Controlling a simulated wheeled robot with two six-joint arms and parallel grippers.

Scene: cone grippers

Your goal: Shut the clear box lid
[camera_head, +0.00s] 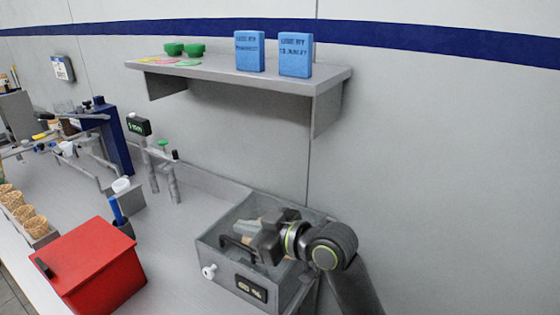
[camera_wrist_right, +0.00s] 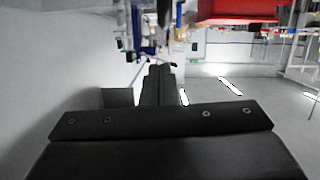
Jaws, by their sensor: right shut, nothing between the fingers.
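The clear box (camera_head: 215,247) stands on the counter at the lower middle of the head view, with grey see-through walls, a white knob (camera_head: 209,272) and a small dark display (camera_head: 251,288) on its front. Pale items show inside it. A dark bar like a handle (camera_head: 231,246) shows near its front top edge. I cannot tell how far the lid is raised. My right gripper (camera_head: 262,242) is over the box and hides part of its top; whether it touches the lid is unclear. In the right wrist view the gripper (camera_wrist_right: 157,75) is shut and empty. My left gripper is out of view.
A red box (camera_head: 90,265) stands at the lower left, with a dark holder (camera_head: 123,226) behind it. A shelf (camera_head: 220,78) above carries two blue boxes (camera_head: 249,50) and green bowls (camera_head: 174,49). Lab stands (camera_head: 162,170) are at the back left.

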